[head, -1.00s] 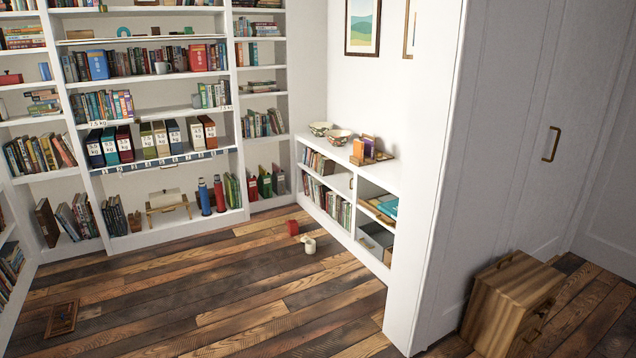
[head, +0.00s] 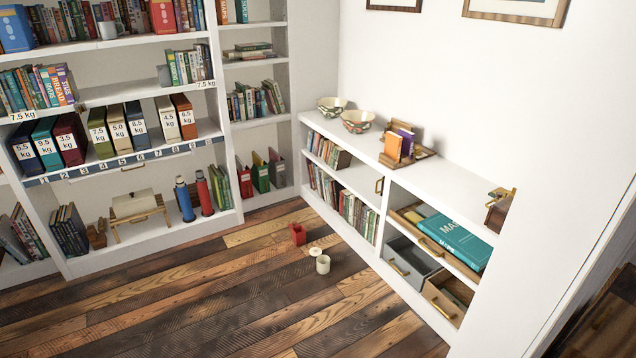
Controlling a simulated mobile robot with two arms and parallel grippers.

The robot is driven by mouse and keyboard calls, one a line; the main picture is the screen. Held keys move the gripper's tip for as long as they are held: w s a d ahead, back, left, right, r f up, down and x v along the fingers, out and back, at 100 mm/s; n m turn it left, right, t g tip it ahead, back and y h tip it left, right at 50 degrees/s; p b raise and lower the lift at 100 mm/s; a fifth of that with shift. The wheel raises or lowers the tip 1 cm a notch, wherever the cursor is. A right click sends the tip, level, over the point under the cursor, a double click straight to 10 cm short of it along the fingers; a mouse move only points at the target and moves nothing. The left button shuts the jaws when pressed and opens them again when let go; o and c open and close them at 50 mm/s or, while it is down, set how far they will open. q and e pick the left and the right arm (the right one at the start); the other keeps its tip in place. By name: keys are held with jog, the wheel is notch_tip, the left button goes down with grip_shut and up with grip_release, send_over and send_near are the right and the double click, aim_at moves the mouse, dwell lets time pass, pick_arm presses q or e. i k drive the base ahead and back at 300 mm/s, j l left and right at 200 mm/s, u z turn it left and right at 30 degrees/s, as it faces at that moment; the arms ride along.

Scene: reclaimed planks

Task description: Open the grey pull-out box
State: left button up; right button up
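The grey pull-out box (head: 414,262) is in the bottom right part of the low white shelf unit (head: 352,192). A small brass-coloured handle is on its front. The box looks pushed into its compartment, and its inside is partly visible from above. A wooden box (head: 442,300) with a similar handle sits beside it, nearer to me. A shelf with a wooden tray and a teal book (head: 455,241) is above both. Neither of my grippers is in view.
A red container (head: 298,234) and a cream mug (head: 322,264) with a round piece beside it are on the plank floor near the unit. A white wall edge (head: 560,190) stands at the right. The floor in front is mostly clear.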

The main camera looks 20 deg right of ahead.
aim_at(408, 260)
jog(key=i+z, duration=0.35)
jog(key=i+j+z, duration=0.1)
jog(key=i+z, duration=0.3)
jog(key=i+j+z, duration=0.35)
jog(key=i+l, duration=0.05)
jog(key=l, duration=0.05)
